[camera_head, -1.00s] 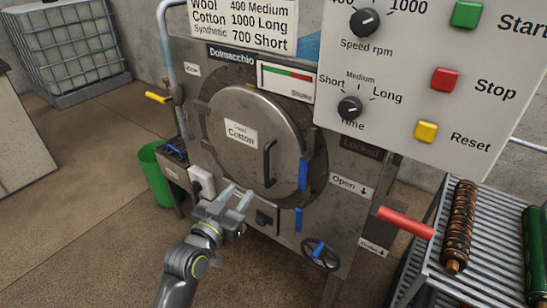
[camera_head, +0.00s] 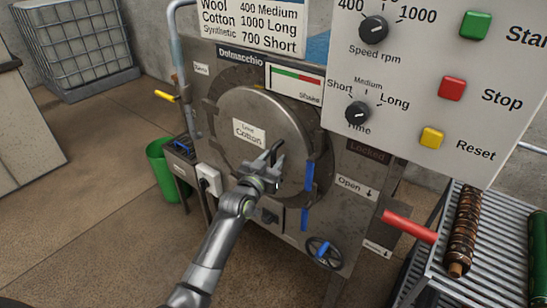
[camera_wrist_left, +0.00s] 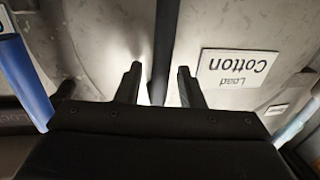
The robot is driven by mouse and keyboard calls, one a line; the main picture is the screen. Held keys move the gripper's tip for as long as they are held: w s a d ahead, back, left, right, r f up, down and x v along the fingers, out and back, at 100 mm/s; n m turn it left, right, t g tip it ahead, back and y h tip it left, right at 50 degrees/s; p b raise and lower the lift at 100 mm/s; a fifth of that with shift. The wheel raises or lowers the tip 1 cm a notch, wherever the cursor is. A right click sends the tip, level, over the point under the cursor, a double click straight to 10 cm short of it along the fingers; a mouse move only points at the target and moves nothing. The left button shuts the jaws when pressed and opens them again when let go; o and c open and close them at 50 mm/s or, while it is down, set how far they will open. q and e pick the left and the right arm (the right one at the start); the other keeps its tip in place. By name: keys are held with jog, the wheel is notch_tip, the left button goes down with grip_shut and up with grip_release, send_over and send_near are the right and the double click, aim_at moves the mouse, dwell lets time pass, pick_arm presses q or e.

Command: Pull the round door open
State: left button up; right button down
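The round grey metal door (camera_head: 245,110), with a "Load Cotton" label, sits in the front of the machine and looks shut. Its dark vertical handle (camera_head: 277,150) is on the door's right part, and its lower part is hidden behind my left gripper (camera_head: 264,166). In the left wrist view the handle (camera_wrist_left: 164,45) runs between the two fingers of my left gripper (camera_wrist_left: 159,70). The fingers are apart, with a gap on each side of the bar, so it is open around or just in front of the handle. My right gripper is not in view.
Blue latches (camera_head: 309,175) stand at the door's right edge. A blue-handled wheel (camera_head: 323,252) and a red lever (camera_head: 408,226) are lower right. The control panel (camera_head: 430,60) overhangs at upper right.

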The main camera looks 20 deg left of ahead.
pick_arm(q)
jog(key=shift+w, duration=0.45)
grip_shut()
jog(key=shift+s, duration=0.1)
